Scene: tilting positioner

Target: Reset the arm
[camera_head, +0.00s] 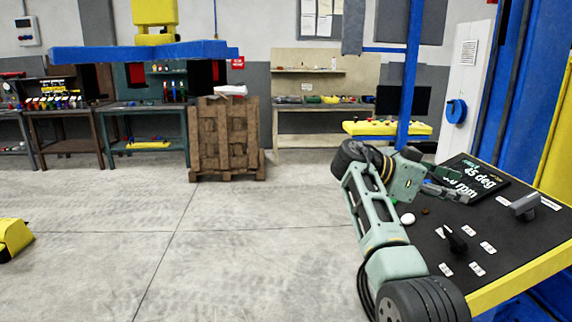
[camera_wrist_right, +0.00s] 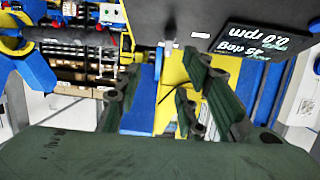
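The control console (camera_head: 500,262) stands at the right, with a black sloped top and a yellow front edge. Its display (camera_head: 478,178) reads 45 deg; the wrist view display (camera_wrist_right: 255,42) also shows 0.0 rpm. A black selector knob (camera_head: 455,241) sits among several white labels. A grey handle (camera_head: 524,207) is farther right. A white round button (camera_head: 407,219) and a small brown one (camera_head: 425,211) lie near the left edge. My right gripper (camera_head: 447,190) is above the console's far left part, before the display, empty. Its fingers are spread in the wrist view (camera_wrist_right: 160,95). My left gripper is not visible.
A blue platform with a yellow part (camera_head: 140,50) hangs at upper left. A wooden crate on a pallet (camera_head: 225,140) and workbenches (camera_head: 145,125) line the back. A yellow object (camera_head: 12,240) is at the left edge. Blue columns (camera_head: 500,80) rise at right. The middle floor is clear.

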